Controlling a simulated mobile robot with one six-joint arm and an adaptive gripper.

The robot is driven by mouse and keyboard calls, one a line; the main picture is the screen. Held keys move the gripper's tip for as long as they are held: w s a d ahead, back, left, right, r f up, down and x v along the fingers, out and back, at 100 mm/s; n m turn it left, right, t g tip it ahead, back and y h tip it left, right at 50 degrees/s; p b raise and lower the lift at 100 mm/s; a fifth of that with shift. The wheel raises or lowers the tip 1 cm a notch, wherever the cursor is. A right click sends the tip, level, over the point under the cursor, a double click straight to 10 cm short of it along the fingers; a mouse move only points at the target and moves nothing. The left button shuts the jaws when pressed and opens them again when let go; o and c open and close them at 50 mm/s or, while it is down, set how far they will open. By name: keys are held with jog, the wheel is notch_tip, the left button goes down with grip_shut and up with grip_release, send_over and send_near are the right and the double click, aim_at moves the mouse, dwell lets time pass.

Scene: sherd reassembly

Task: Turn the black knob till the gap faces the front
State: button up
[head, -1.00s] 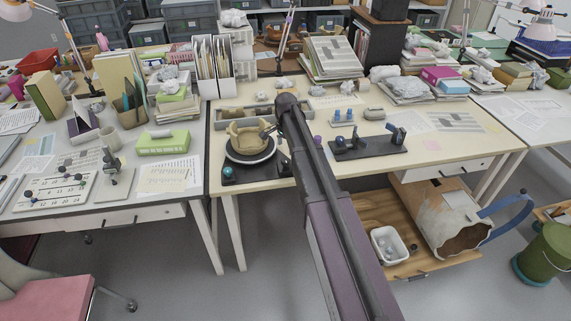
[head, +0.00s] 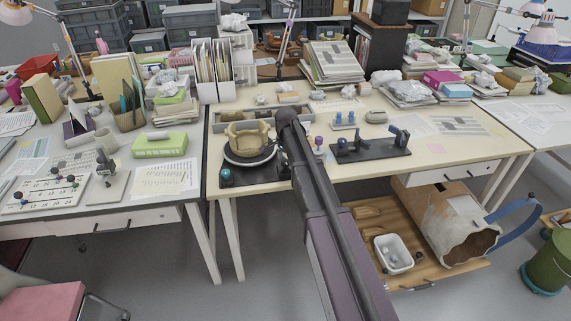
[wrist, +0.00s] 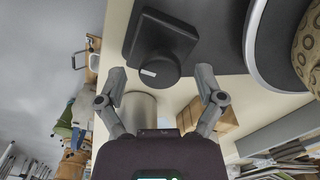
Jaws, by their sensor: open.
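The black knob (wrist: 158,68), round with a small white mark, stands on a square black block in the wrist view. My gripper (wrist: 161,78) is open, its two fingers apart on either side of the knob's near end; I cannot tell if they touch it. A tan pot (head: 247,136) with an uneven broken rim sits on a round turntable (head: 248,161) in the head view; which way its gap faces is unclear. The pot's patterned side (wrist: 308,55) shows at the wrist view's right edge. My arm hides the knob in the head view.
A teal ball (head: 226,177) sits at the front left of the turntable's black base. A grey tray (head: 222,128) lies behind the pot. A black stand (head: 370,150) with blue parts is to the right. A white basket (head: 393,254) stands below, on a wooden shelf.

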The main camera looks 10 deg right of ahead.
jog(key=c, duration=1.1)
jog(key=shift+c, duration=0.2)
